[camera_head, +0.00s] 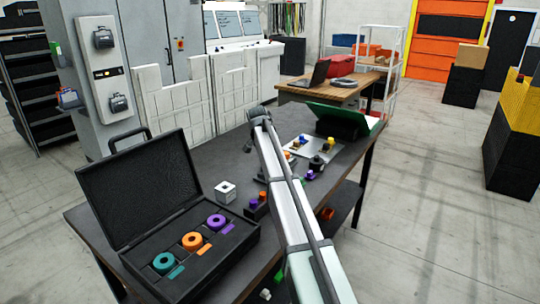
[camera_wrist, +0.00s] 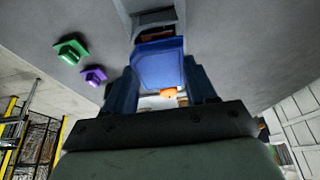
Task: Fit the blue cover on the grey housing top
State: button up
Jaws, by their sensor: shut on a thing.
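The blue cover (camera_wrist: 158,66) is between the two fingers of my gripper (camera_wrist: 161,82) in the wrist view. My gripper is shut on it. A grey body with a dark recess, seemingly the grey housing (camera_wrist: 150,19), lies just beyond the cover at the top of the wrist view. I cannot tell whether cover and housing touch. A small orange part (camera_wrist: 169,93) shows below the cover, between the fingers. In the head view my arm hides the gripper and the cover, and I cannot make out the housing there.
A green part (camera_wrist: 71,50) and a purple part (camera_wrist: 94,75) lie left of the gripper. On the dark table (camera_head: 195,167), an open black case (camera_head: 243,236) holds teal, orange and purple rings. A metal plate (camera_head: 301,145) bears small parts.

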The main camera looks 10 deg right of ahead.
jog(key=shift+f, duration=0.9)
dwell(0.7)
jog(key=o, duration=1.1)
jog(key=shift+c, duration=1.1)
jog(key=shift+r, duration=0.15)
jog(key=shift+r, duration=3.9)
